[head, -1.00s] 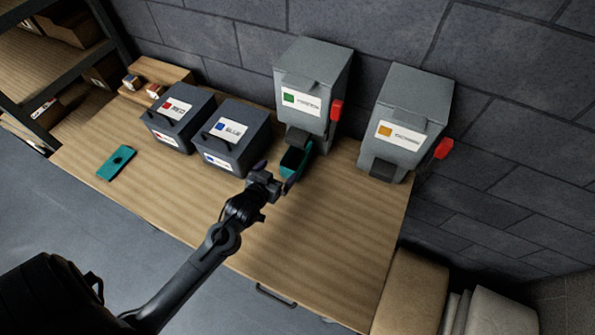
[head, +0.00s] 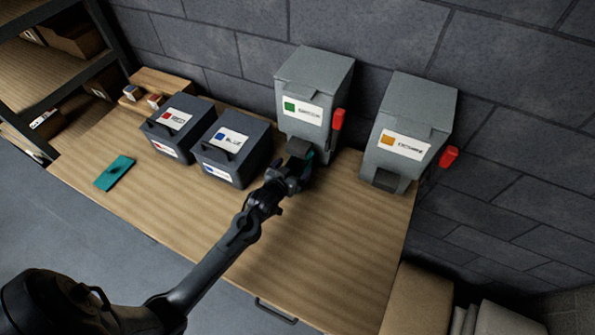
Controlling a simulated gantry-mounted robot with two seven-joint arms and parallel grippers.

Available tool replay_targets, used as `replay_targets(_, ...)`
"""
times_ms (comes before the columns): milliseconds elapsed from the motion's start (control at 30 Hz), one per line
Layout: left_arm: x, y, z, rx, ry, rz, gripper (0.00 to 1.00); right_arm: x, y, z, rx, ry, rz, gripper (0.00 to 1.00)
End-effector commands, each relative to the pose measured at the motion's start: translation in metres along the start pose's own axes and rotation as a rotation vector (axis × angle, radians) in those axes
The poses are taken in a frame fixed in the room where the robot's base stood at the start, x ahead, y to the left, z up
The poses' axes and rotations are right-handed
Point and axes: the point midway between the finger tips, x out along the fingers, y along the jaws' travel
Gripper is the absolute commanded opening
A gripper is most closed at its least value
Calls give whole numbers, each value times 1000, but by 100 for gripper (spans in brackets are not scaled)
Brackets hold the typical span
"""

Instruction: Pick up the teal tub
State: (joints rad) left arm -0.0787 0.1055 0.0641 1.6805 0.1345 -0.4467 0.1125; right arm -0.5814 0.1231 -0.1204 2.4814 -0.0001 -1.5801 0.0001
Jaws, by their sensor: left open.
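The teal tub (head: 310,157) stands under the spout of the dispenser with the green label (head: 303,112). Only a sliver of it shows; my left gripper and its wrist hide the rest. My left gripper (head: 298,167) is open and is at the tub, in front of the spout. I cannot tell whether its fingers touch the tub. My right gripper is not in view.
A flat teal piece (head: 115,173) lies at the table's left. Dark bins labelled red (head: 178,128) and blue (head: 233,150) stand left of my gripper. An orange-labelled dispenser (head: 405,143) with a red lever (head: 448,157) stands right. The front right tabletop (head: 335,240) is clear.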

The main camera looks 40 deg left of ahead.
Motion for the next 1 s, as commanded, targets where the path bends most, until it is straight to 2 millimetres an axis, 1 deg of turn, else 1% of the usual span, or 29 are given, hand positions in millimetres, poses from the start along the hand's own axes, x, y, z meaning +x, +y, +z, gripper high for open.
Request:
replay_targets(33, 7, 1, 0, 0, 0, 0, 100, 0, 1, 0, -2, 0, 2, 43)
replay_targets(100, 15, 1, 0, 0, 0, 0, 100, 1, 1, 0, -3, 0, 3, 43)
replay_targets(200, 22, 1, 0, 0, 1, 0, 100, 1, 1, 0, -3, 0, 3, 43)
replay_targets(500, 24, 1, 1, 0, 0, 1, 100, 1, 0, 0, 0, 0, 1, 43)
replay_targets(967, 24, 1, 1, 0, 0, 1, 30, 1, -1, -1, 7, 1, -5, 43)
replay_targets(1000, 24, 1, 1, 0, 0, 1, 23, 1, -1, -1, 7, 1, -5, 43)
